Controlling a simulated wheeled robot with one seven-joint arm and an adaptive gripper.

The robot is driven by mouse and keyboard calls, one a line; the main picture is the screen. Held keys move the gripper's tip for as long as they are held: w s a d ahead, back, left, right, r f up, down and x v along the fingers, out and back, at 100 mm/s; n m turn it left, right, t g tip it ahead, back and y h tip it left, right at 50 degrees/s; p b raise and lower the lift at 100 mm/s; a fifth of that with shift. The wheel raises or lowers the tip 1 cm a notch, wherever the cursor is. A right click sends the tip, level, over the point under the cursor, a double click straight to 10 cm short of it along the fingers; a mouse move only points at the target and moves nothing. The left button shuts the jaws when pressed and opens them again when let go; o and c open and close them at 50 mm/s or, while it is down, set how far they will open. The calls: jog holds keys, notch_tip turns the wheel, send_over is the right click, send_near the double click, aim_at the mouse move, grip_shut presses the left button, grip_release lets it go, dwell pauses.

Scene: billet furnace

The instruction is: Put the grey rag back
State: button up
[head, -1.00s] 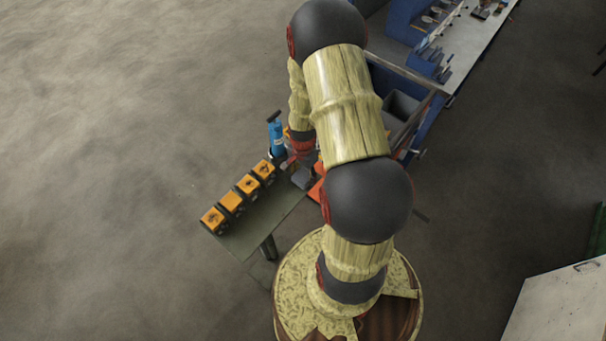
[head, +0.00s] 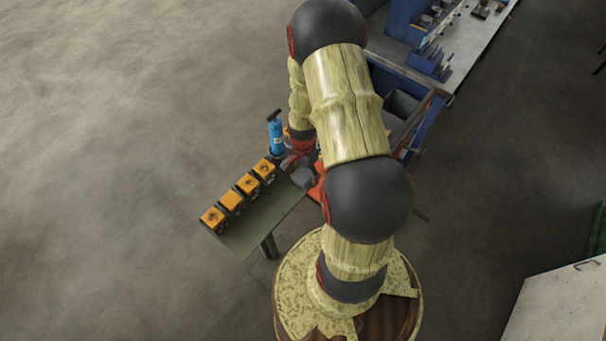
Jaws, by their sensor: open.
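My gripper (head: 297,160) is at the right end of a narrow grey-green table (head: 273,212), low beside a blue cylinder. It is open, mostly hidden by my own arm. A small grey patch (head: 302,179) shows at the table's right end, just below my gripper. I cannot tell whether this patch is the grey rag. No other grey rag can be made out.
Several orange-topped blocks (head: 231,201) stand in a row along the table. The blue cylinder (head: 276,138) stands upright at its far edge. A blue-framed workbench (head: 468,48) with grey bins (head: 402,104) is at upper right. Open floor lies to the left.

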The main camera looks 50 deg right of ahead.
notch_tip(320, 180, up, 12)
notch_tip(320, 180, up, 11)
jog(key=n+t, duration=0.1)
jog(key=n, duration=0.3)
send_over(303, 174)
jog(key=w+a, duration=0.3)
jog(key=a, duration=0.2)
jog(key=s+a+r+n+t, duration=0.2)
jog(key=s+a+r+n, duration=0.3)
jog(key=a+r, duration=0.4)
jog(key=s+a+r+n+t, duration=0.2)
jog(key=s+a+r+n, duration=0.3)
jog(key=a+r+n, duration=0.3)
notch_tip(303, 174, up, 3)
jog(key=shift+s+a+r+t+b, duration=0.2)
jog(key=shift+s+a+t+b, duration=0.15)
jog(key=shift+s+a, duration=0.1)
notch_tip(303, 174, down, 20)
jog(key=b, duration=2)
